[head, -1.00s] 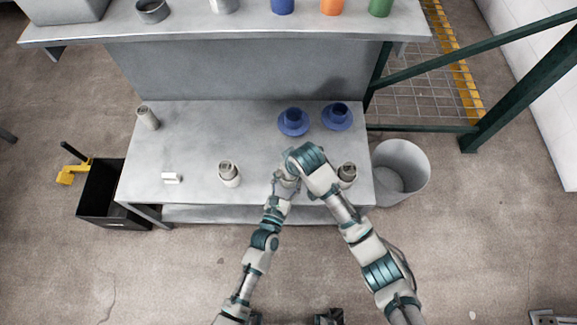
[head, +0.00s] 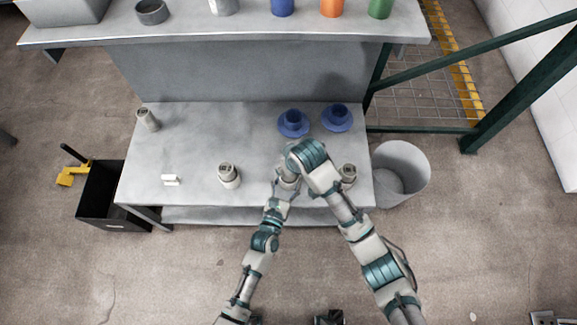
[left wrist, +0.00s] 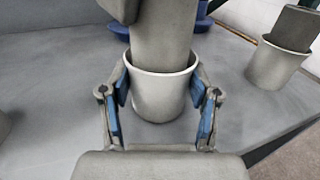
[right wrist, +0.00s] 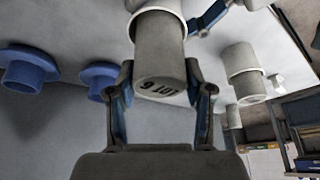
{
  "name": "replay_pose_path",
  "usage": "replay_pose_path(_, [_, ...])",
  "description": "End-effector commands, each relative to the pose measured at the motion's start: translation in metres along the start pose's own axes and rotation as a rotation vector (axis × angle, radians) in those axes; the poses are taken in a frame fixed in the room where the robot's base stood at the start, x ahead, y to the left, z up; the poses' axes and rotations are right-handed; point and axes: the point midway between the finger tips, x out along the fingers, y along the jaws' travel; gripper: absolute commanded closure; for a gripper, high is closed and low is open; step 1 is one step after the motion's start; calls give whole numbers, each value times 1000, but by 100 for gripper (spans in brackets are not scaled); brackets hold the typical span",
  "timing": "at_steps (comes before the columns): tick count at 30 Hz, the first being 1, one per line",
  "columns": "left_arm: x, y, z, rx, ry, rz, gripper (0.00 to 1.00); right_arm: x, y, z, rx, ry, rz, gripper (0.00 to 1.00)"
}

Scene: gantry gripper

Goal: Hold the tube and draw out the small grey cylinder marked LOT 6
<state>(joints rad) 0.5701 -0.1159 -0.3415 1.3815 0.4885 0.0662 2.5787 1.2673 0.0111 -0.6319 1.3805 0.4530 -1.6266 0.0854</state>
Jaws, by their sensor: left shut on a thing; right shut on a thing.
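The white tube (left wrist: 160,98) stands on the bench between the fingers of my left gripper (left wrist: 160,86), which is shut on it. The small grey cylinder (right wrist: 160,45) reaches out of the tube's open end, and its end face reads LOT 6, upside down in the right wrist view. Its lower part is hidden inside the tube. My right gripper (right wrist: 160,80) is shut on the cylinder's upper part. In the head view my right arm hides most of the cylinder and tube.
White tubes with grey cylinders stand to the left (head: 229,175) and right (head: 348,176). A grey cylinder (head: 148,119) is at the back left, and a small white piece (head: 171,180) lies front left. Two blue flanged parts (head: 293,123) stand behind.

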Motion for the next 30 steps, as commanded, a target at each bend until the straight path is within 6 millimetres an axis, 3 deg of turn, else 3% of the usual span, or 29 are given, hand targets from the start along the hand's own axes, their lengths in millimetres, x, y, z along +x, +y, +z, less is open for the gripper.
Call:
replay_pose_path(14, [0, -2, 0, 0, 1, -3, 73, -6, -3, -4, -3, 6, -6, 100])
replay_pose_path(30, [0, -1, 0, 0, 1, -2, 73, -31, -2, -14, -2, 6, -4, 100])
